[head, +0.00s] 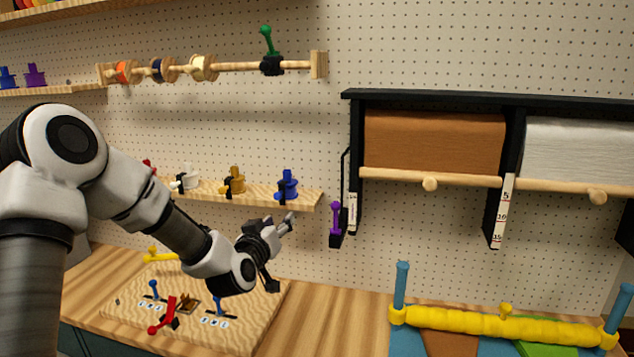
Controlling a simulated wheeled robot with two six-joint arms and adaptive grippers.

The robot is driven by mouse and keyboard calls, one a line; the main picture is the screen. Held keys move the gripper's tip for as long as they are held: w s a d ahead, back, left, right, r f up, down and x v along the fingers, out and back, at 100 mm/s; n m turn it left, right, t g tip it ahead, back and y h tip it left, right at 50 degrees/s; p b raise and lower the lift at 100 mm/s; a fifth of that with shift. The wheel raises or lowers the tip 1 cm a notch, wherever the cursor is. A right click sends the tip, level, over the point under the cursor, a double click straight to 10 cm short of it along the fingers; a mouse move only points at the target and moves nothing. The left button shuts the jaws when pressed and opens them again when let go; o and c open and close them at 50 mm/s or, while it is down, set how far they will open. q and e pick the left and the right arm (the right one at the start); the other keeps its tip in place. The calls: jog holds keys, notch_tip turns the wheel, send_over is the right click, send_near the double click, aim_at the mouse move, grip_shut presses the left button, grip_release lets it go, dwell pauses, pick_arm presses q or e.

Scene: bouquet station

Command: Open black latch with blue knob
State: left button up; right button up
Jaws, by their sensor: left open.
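My left gripper (282,250) is open and empty in the middle of the head view, its fingers spread apart and pointing right. It is in front of the pegboard, below the small shelf and above the right part of the wooden board. On the shelf, a blue piece with a black part (287,186) stands above the gripper, apart from it. On the board, two blue knobs with black parts, a left one (153,287) and a right one (219,304), stand below my arm and gripper. I cannot tell which is the named latch. My right gripper is not in view.
A red lever (164,318) stands on the wooden board (250,325). White (187,178) and yellow (235,181) pieces share the shelf (307,199). A purple handle (336,224) hangs beside the black paper rack (355,150). A yellow roll (500,326) is at lower right.

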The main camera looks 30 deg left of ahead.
aim_at(276, 196)
pick_arm(q)
jog(key=s+a+r, duration=0.2)
jog(key=a+r, duration=0.1)
jog(key=r, duration=0.2)
jog(key=w+p, duration=0.1)
jog(key=w, duration=0.1)
jog(key=w+p, duration=0.1)
jog(key=w, duration=0.2)
jog(key=w+f+p, duration=0.1)
jog(key=w, duration=0.1)
jog(key=shift+w+f, duration=0.1)
jog(key=shift+w, duration=0.2)
jog(key=shift+w+a+n, duration=0.1)
jog(key=shift+a+n, duration=0.1)
jog(key=shift+n, duration=0.1)
jog(key=shift+s+a, duration=0.35)
jog(key=shift+a, duration=0.05)
jog(key=shift+w+d, duration=0.2)
grip_shut()
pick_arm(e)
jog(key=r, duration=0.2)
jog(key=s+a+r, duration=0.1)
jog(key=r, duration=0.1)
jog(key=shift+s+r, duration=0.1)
